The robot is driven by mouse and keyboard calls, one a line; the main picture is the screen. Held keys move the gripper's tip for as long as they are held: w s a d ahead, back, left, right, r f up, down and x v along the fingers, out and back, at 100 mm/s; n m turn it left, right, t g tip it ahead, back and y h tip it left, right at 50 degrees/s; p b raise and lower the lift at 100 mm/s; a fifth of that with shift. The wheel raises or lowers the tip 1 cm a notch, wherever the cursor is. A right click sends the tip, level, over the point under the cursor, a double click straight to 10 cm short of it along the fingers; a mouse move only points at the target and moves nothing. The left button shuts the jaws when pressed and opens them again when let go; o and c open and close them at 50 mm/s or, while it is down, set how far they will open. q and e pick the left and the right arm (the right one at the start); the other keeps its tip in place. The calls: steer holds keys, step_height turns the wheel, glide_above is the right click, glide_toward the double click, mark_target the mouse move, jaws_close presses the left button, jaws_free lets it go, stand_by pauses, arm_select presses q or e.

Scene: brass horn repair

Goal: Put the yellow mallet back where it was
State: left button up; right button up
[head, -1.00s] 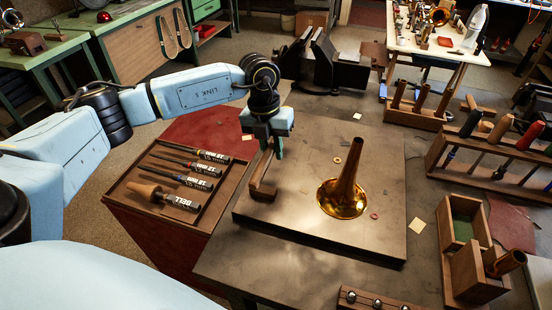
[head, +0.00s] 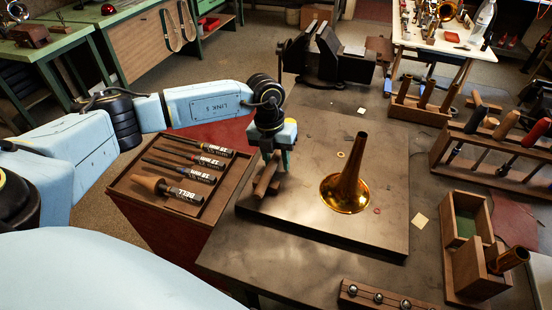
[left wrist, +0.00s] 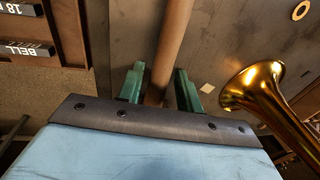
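My left gripper (head: 276,167) is low over the left part of the dark plate (head: 310,222). Its green fingers stand apart on either side of a brown wooden bar or handle (head: 264,180). In the left wrist view the handle (left wrist: 174,35) runs away between the two fingers (left wrist: 160,85), with narrow gaps showing. The handle's near end is hidden behind the gripper. I cannot make out a clearly yellow mallet head. A tool rack (head: 492,162) at the right holds upright tools with brown and red handles. My right gripper is out of view.
A brass horn bell (head: 346,190) stands on the plate, right of the gripper. A wooden tray (head: 150,205) of several tools lies left. A wooden box (head: 462,250) and a strip with steel balls (head: 372,298) are at the right and front. A dark vise (head: 330,60) stands behind.

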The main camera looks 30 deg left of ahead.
arm_select(q)
steer(key=shift+s+a+f, duration=0.1)
steer(key=shift+a, duration=0.05)
steer(key=r, duration=0.4)
steer(key=a+r, duration=0.1)
steer(key=r, duration=0.7)
steer(key=shift+a+r, duration=0.1)
steer(key=shift+a, duration=0.3)
